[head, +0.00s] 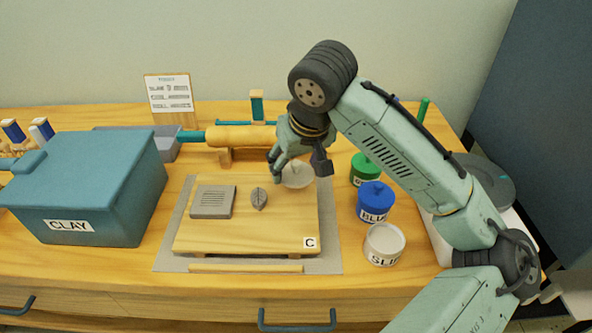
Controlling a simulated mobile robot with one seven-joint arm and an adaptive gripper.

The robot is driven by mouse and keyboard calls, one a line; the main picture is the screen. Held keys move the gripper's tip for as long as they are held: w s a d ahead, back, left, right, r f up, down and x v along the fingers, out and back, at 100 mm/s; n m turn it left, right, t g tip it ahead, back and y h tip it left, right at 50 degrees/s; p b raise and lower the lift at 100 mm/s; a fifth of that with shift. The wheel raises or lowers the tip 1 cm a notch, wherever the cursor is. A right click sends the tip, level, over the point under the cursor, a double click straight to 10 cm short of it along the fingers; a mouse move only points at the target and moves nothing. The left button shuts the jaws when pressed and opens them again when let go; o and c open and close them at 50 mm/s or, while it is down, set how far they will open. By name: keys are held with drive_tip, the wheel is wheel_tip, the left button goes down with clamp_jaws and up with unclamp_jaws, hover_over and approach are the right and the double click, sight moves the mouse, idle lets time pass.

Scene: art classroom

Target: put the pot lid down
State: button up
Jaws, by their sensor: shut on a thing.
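The pot lid is a pale, round disc (298,179) at the back right corner of the wooden board (250,238). My gripper (296,167) is over it, pointing down, with its dark fingers around the lid's top. It is shut on the lid, though the exact grip is partly hidden by the fingers. I cannot tell whether the lid touches the board or hangs just above it. A white pot marked SLIP (384,246) stands right of the board, with a pale round top.
A blue pot (374,203) and a green pot (364,171) stand behind the SLIP pot. A grey textured tile (212,202) and a leaf (259,199) lie on the board. A rolling pin (240,135) lies behind. A teal CLAY box (85,190) fills the left.

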sight(297, 173)
drive_tip(key=shift+s+f, duration=0.1)
drive_tip(key=shift+f, duration=1.25)
drive_tip(key=shift+f, duration=0.1)
drive_tip(key=shift+f, duration=0.1)
drive_tip(key=o, duration=0.8)
drive_tip(key=shift+o, duration=0.2)
drive_tip(key=v, duration=1.2)
drive_tip(key=shift+r, duration=0.25)
drive_tip(key=shift+r, duration=0.1)
